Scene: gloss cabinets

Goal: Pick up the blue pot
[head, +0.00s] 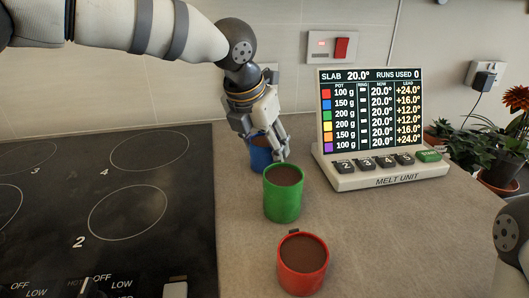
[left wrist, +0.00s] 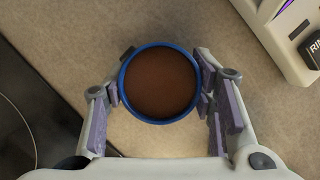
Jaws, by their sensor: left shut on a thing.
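The blue pot (head: 260,158) stands at the back of a row of pots in the head view, partly hidden by my left gripper (head: 268,150) and the green pot. It is filled with brown matter. In the left wrist view the blue pot (left wrist: 160,121) shows from above as a blue rim around a brown surface. My left gripper (left wrist: 161,110) has one finger on each side of the pot and is shut on it. The head view does not show clearly whether the pot's base touches the counter. My right gripper is not in view.
A green pot (head: 282,202) stands close in front of the blue one, and a red pot (head: 303,272) nearer still. A black hob (head: 60,200) lies left. The melt unit (head: 390,178) with its screen stands right, with potted plants (head: 495,150) beyond.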

